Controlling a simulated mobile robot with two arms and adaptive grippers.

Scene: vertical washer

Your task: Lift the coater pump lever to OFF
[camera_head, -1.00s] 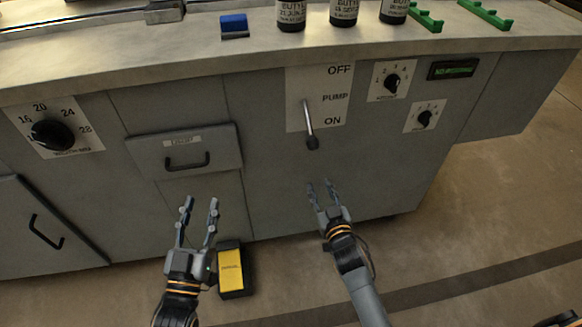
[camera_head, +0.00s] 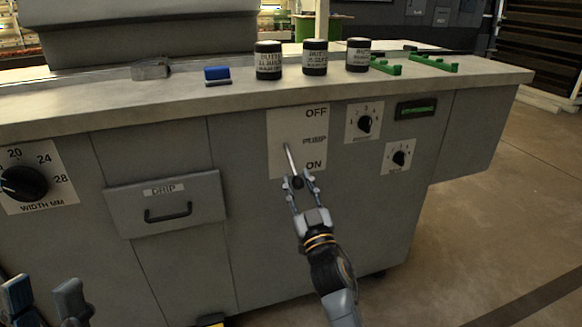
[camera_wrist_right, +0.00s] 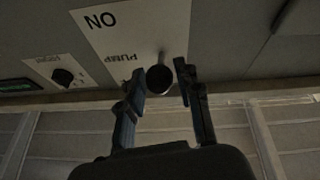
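The pump lever (camera_head: 290,160) is a thin metal rod with a dark round knob, mounted on a white plate (camera_head: 314,150) marked OFF at the top, PUMP and ON at the bottom. The lever points down toward ON. My right gripper (camera_head: 302,184) is open, with its fingers on either side of the knob. In the right wrist view the knob (camera_wrist_right: 159,79) sits between the two open fingertips (camera_wrist_right: 158,78); I cannot tell whether either finger touches it. My left gripper (camera_head: 45,300) is open and empty at the lower left, partly cut off by the picture edge.
Left of the lever are the GRIP drawer (camera_head: 165,205) and the width dial (camera_head: 24,184). Small knobs (camera_head: 364,124) and a green display (camera_head: 416,108) are to the right. Black jars (camera_head: 315,57), a blue block (camera_head: 217,74) and green pieces (camera_head: 385,66) stand on the counter.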

